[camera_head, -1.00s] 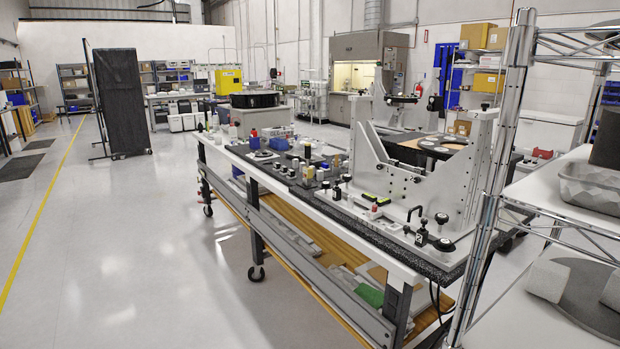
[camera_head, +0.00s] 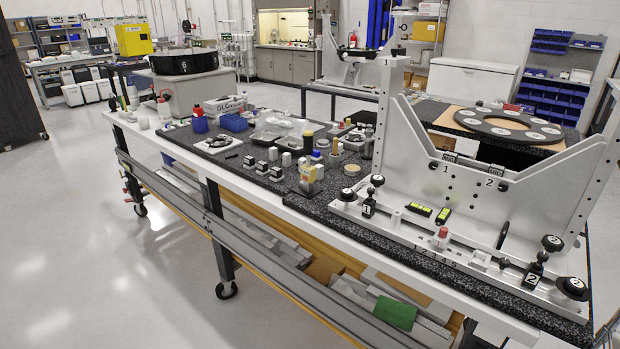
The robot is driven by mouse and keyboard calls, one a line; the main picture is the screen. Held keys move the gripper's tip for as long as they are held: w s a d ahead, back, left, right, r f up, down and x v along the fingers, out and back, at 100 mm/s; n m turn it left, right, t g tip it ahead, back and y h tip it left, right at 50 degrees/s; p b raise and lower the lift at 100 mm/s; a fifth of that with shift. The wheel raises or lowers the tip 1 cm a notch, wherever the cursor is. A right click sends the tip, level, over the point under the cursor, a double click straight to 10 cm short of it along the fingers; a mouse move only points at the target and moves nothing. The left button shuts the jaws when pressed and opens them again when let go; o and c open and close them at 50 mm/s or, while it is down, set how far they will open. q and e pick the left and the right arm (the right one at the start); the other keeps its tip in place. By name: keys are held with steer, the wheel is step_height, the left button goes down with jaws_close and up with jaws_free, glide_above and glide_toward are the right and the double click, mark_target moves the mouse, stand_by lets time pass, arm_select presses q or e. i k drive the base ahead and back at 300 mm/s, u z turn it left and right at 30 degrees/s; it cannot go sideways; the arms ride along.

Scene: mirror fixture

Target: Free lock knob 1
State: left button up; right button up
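The grey mirror fixture (camera_head: 470,205) stands on a black speckled slab at the right end of the long bench. Near its left front corner is a small black block marked 1 (camera_head: 368,207). An upright black knob (camera_head: 377,181) stands above this block, and a round black knob (camera_head: 348,194) sits just left of it. A matching block marked 2 (camera_head: 533,279) is at the right front, with black knobs (camera_head: 552,243) and (camera_head: 573,288) beside it. Which knob near block 1 is the lock knob is not labelled clearly. Neither gripper is in view.
The bench (camera_head: 262,215) runs from the left back to the right front, crowded with small parts and bottles. A dark ring plate (camera_head: 507,127) is behind the fixture. Open floor (camera_head: 95,265) lies to the left and front of the bench.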

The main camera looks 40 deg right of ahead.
mark_target(347, 195)
steer(key=i, duration=0.85)
steer(key=z, duration=2.65)
